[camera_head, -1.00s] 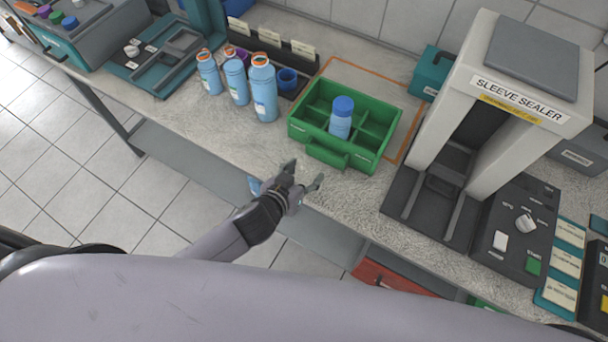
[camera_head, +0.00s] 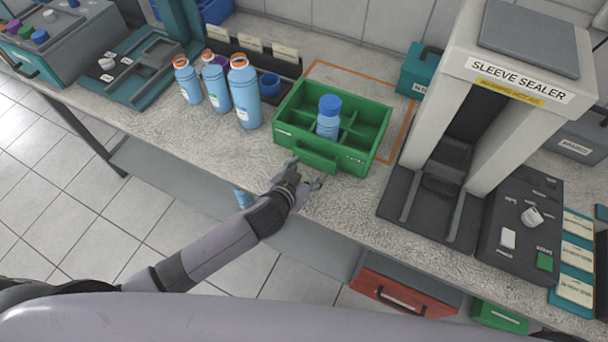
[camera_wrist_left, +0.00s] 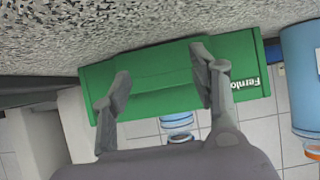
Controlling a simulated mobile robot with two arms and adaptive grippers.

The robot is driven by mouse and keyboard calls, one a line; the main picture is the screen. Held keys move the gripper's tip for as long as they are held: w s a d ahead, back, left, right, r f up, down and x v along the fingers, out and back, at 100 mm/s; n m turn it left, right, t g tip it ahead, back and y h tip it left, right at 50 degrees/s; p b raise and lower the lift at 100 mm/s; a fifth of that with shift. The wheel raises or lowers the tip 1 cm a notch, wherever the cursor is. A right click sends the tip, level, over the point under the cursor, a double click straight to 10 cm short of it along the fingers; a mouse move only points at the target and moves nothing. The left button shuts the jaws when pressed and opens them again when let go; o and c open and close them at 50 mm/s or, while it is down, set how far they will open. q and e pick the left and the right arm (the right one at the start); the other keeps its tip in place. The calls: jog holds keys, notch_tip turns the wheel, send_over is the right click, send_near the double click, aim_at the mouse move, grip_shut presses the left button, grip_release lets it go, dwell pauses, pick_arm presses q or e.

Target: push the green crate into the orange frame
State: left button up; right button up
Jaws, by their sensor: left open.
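The green crate (camera_head: 354,162) stands upright on the counter, divided into compartments, with one blue-capped bottle (camera_head: 328,122) in it. The orange frame (camera_head: 350,73) is an outline on the counter; the crate overlaps its near left part, and a bare strip shows along the back and right. My left gripper (camera_head: 304,172) is open and empty at the crate's near side, by its front handle (camera_head: 315,158). In the left wrist view, the fingers (camera_wrist_left: 160,85) stand apart before the crate's green front (camera_wrist_left: 160,68); contact is unclear. My right gripper is not in view.
Several blue bottles (camera_head: 244,95) stand left of the crate, near a dark holder with a blue cup (camera_head: 270,84). The sleeve sealer (camera_head: 500,100) stands to the right. A teal box (camera_head: 415,72) sits behind the frame's right corner. The counter's front edge is close to my gripper.

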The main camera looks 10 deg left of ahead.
aim_at(319, 150)
pick_arm(q)
jog(key=shift+w+d, duration=0.3)
jog(key=shift+w, duration=0.7)
jog(key=shift+w+d+b, duration=0.2)
jog(key=shift+w+d, duration=0.15)
jog(key=shift+w, duration=0.55)
jog(key=shift+w+d+b, duration=0.15)
jog(key=shift+w+d, duration=0.2)
jog(key=shift+w, duration=0.55)
jog(key=shift+w+d+b, duration=0.2)
jog(key=shift+w+d, duration=0.15)
jog(key=shift+w, duration=0.55)
jog(key=shift+w+d+b, duration=0.35)
jog(key=shift+w, duration=0.6)
jog(key=shift+w+d+b, duration=0.3)
jog(key=shift+w+d, duration=0.05)
jog(key=shift+w, duration=0.55)
jog(key=shift+w+d+b, duration=0.35)
jog(key=shift+w, duration=0.6)
